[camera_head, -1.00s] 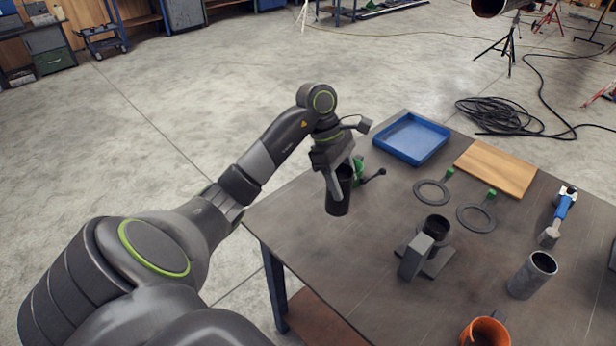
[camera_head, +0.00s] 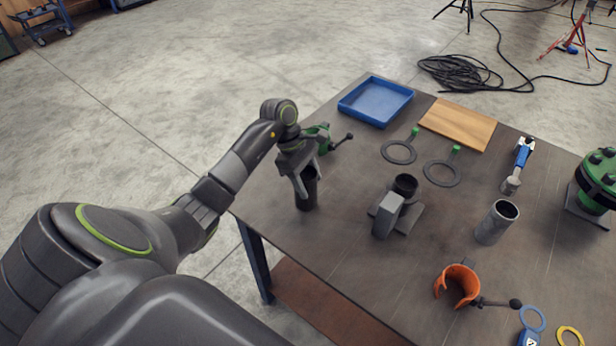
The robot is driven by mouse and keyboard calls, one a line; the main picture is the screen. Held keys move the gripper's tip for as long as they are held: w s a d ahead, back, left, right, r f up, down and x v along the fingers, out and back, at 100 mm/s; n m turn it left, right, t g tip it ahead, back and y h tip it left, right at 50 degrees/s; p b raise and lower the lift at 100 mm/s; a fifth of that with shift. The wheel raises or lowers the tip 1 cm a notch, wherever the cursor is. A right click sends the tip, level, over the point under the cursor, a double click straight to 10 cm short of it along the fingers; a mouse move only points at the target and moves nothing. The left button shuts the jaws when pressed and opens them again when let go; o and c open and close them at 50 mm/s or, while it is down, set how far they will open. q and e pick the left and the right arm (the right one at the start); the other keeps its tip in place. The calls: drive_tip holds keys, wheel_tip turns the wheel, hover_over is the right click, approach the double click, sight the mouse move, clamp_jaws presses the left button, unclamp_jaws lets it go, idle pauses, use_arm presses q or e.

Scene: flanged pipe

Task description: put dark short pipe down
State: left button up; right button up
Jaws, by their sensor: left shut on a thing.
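The dark short pipe (camera_head: 307,192) stands upright at the left part of the table, close to its left edge. My left gripper (camera_head: 303,178) is shut on its upper rim, with the fingers coming down from above. The pipe's foot looks at or very near the table top; I cannot tell whether it touches. My right gripper is not in view.
A green clamp (camera_head: 318,134) sits just behind my left gripper. A grey block holder with a dark pipe piece (camera_head: 388,214) stands to the right.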

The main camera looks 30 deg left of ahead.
use_arm(q)
drive_tip(key=shift+f, duration=0.1)
drive_tip(key=o, duration=1.2)
drive_tip(key=shift+o, duration=0.2)
drive_tip(key=shift+r, duration=0.2)
drive_tip(key=shift+a+r, duration=0.15)
drive_tip(key=b+v, duration=0.3)
drive_tip(key=v, duration=0.8)
drive_tip(key=shift+r, duration=0.35)
